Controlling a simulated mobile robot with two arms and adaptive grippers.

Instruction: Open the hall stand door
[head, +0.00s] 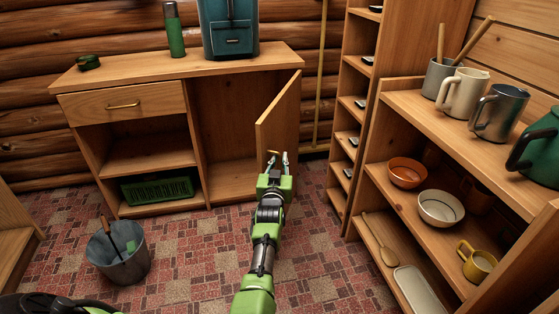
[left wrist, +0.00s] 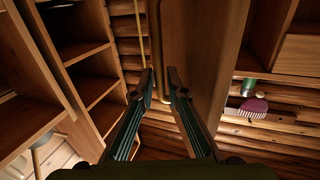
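The hall stand (head: 250,62) is a wooden cabinet against the log wall. Its door (head: 280,115), on the right side, stands swung well out, and the compartment behind it looks empty. My left gripper (head: 278,158) is at the door's lower front corner, fingers pointing toward the stand. In the left wrist view the left gripper (left wrist: 160,78) has its fingertips apart, with a brass door handle (left wrist: 154,35) running between or just behind them. I cannot tell whether they touch it. The door also fills the upper middle there (left wrist: 205,50). My right gripper is out of view.
A tall narrow shelf (head: 389,90) stands right of the door, close to it. A low shelf (head: 450,120) with mugs and bowls stands at the right. A metal bucket (head: 119,255) is on the floor at left.

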